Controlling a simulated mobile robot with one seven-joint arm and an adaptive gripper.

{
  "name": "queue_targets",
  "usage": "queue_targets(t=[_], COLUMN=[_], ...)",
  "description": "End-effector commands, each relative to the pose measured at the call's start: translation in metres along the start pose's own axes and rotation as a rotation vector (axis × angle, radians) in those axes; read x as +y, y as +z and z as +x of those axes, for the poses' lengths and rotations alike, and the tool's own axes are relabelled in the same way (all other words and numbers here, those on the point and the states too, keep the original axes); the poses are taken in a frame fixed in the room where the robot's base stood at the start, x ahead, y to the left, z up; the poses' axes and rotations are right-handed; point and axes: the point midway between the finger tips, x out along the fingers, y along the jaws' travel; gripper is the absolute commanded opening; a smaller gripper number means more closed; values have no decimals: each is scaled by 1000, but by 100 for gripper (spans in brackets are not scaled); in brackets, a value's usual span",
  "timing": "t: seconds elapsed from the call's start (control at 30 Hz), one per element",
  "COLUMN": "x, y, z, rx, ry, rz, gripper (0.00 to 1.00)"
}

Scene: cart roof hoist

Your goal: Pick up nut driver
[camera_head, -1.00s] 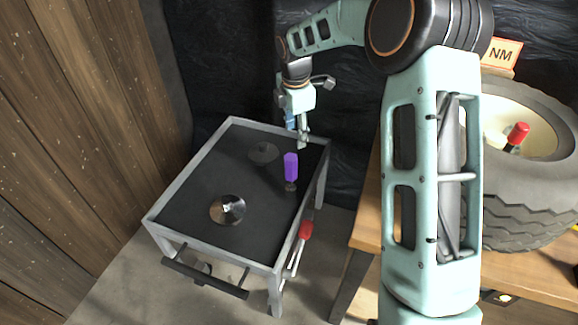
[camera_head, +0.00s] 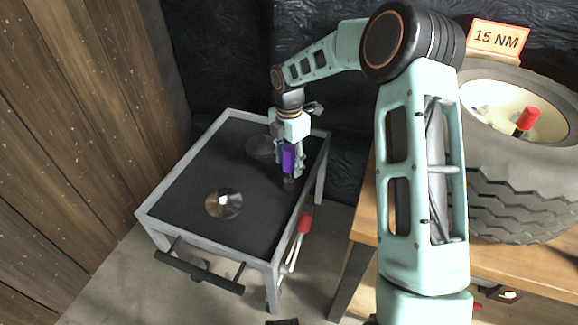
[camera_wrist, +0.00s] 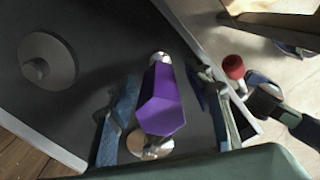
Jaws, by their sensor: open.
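The nut driver appears to be the purple-handled tool (camera_head: 288,158) standing near the right edge of the cart's dark top. It also shows in the wrist view (camera_wrist: 162,108), with metal at both ends of its handle. My gripper (camera_head: 291,165) is open and has come down around the handle. In the wrist view a blue-padded finger lies on each side of the handle (camera_wrist: 163,88), with a gap visible at least on the right. Whether the left finger touches is unclear. In the head view my gripper partly hides the handle.
The cart (camera_head: 180,187) has a raised grey rim and a front push bar. A shiny disc (camera_head: 224,203) and a darker disc (camera_head: 260,147) lie on it. A red-handled tool (camera_head: 305,223) hangs at its right side. A bench with a tyre (camera_head: 520,195) and a "15 NM" sign (camera_head: 499,39) stands right.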

Motion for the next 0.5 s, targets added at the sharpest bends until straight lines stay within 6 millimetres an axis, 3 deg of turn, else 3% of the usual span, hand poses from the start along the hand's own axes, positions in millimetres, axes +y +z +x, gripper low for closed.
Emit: queue_targets(t=[0.03,0.17,0.4,0.5], x=[-1,-1,-1,-1], y=[-2,-2,-2,-2], z=[14,31,32,32], rx=[1,1,-1,-1], ry=[-2,-2,-1,-1], rz=[-1,-1,0,0], gripper=[46,46,46,38])
